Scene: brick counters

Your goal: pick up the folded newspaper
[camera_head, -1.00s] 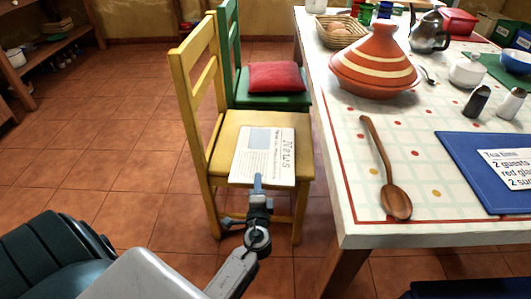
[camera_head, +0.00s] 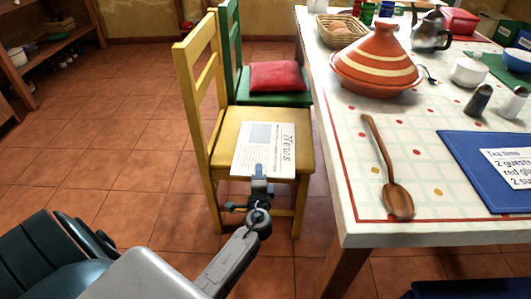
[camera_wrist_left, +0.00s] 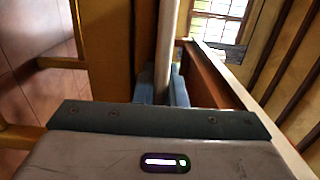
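The folded newspaper (camera_head: 255,156), a pale sheet headed "News", lies on the seat of the yellow chair (camera_head: 219,135). Its near edge is at the seat's front edge. My left gripper (camera_head: 259,172) is at this near edge, and its fingertips overlap the edge in the head view. In the left wrist view, the two blue-grey fingers (camera_wrist_left: 163,88) sit close on both sides of a pale narrow strip, which looks like the newspaper (camera_wrist_left: 169,50) seen edge-on. The gripper appears shut on it. My right gripper is not in view.
A green chair with a red cushion (camera_head: 277,75) stands behind. The table (camera_head: 350,150) to the right holds a tagine (camera_head: 376,65), a wooden spoon (camera_head: 388,165) and a blue mat (camera_head: 470,165). Open tiled floor (camera_head: 120,150) lies to the left.

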